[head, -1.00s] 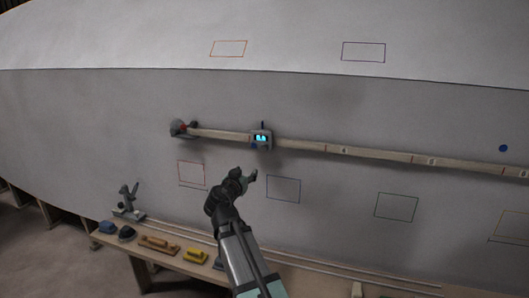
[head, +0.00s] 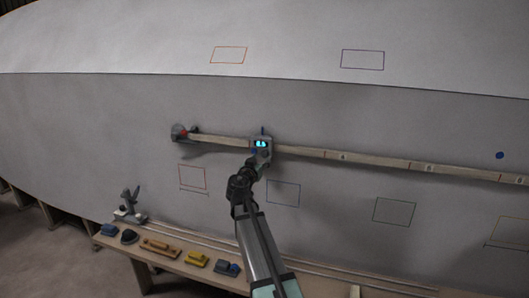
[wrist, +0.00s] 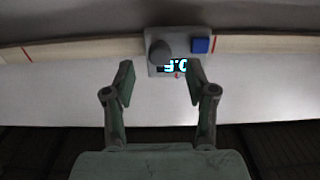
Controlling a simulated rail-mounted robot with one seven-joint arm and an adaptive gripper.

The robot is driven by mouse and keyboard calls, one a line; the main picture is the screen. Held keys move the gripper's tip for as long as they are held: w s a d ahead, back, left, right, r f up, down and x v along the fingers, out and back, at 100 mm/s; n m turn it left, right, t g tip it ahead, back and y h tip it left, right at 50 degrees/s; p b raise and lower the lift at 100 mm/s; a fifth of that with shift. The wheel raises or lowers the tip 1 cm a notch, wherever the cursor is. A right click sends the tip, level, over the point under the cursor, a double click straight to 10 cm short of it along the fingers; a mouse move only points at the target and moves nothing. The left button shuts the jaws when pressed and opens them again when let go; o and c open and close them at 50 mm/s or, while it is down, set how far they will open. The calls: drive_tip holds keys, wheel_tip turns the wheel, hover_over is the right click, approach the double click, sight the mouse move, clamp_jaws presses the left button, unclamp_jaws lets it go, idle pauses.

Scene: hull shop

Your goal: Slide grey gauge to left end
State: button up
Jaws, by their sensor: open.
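The grey gauge (head: 261,143) sits on a wooden batten (head: 298,151) that runs along the hull side. It has a lit cyan display and a blue part on top. In the wrist view the gauge (wrist: 154,65) shows a dark round knob and a blue square button (wrist: 200,45). My gripper (head: 259,163) is just below the gauge in the head view. In the wrist view my gripper (wrist: 160,78) is open, its two fingers apart at the gauge's lower edge. I cannot tell whether they touch it. The batten's left end has a dark clamp with a red mark (head: 183,132).
The batten between gauge and left end is clear. Below, a bench (head: 172,259) holds a blue block, a dark rounded item, a wooden plane (head: 160,246), a yellow block (head: 197,258) and a stand (head: 130,204). Coloured rectangles are outlined on the hull.

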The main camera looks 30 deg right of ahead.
sight(264, 155)
drive_tip(key=shift+p+x, duration=0.7)
drive_tip(key=shift+x, duration=2.05)
clamp_jaws()
